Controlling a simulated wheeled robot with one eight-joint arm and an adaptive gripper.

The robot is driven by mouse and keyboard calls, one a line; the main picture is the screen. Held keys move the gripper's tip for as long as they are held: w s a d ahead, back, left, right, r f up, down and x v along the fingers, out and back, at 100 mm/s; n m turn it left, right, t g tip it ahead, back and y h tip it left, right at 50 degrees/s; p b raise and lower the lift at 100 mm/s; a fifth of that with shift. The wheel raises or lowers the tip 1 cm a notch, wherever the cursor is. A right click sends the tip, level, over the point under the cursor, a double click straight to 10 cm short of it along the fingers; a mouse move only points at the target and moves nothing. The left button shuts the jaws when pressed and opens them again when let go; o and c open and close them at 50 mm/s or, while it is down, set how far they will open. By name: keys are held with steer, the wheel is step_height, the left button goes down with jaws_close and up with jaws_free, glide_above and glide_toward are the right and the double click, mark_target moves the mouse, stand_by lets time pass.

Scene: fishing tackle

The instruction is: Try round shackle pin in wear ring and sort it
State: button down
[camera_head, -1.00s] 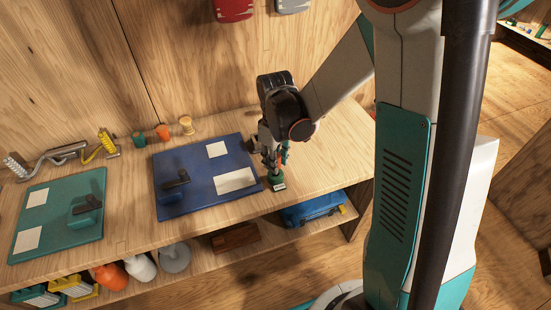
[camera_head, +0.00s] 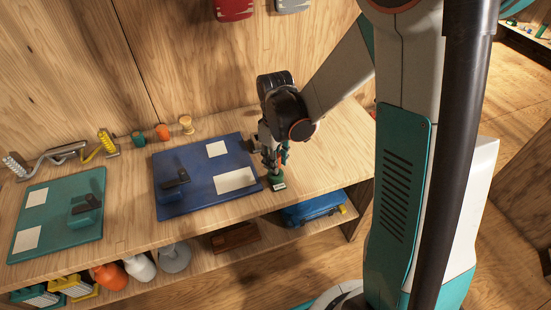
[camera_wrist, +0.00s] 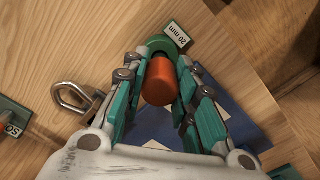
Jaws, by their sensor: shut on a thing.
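My gripper (camera_wrist: 160,82) is shut on the orange-red round shackle pin (camera_wrist: 159,82), whose near end faces the wrist camera. The green wear ring (camera_wrist: 160,45), tagged "20 mm" (camera_wrist: 177,36), lies just beyond the pin's far end. The pin overlaps the ring in the wrist view, and I cannot tell how far it is inside. In the head view my gripper (camera_head: 271,152) points down over the ring's base (camera_head: 276,182), by the right edge of the blue board (camera_head: 200,198). A metal shackle (camera_wrist: 72,98) lies left of my fingers in the wrist view.
The blue board bears a dark-handled block (camera_head: 174,186) and two pale patches. A green board (camera_head: 60,237) lies further left. Small spools (camera_head: 162,132) and a metal rack (camera_head: 55,157) stand along the back wall. The bench (camera_head: 335,160) is clear to the right.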

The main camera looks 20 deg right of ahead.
steer(key=shift+f+b, duration=0.55)
steer(key=shift+f, duration=0.4)
stand_by(0.8)
steer(key=shift+r, duration=0.1)
stand_by(0.8)
steer(key=shift+r+p, duration=2.5)
steer(key=shift+r, duration=0.95)
steer(key=w+f+m, duration=0.1)
steer(key=m, duration=0.1)
steer(key=f+m, duration=0.1)
steer(key=m, duration=0.1)
steer(key=w+f+m, duration=0.1)
steer(key=m, duration=0.1)
steer(key=shift+w+f, duration=0.15)
steer(key=shift+w, duration=0.15)
steer(key=shift+a, duration=0.1)
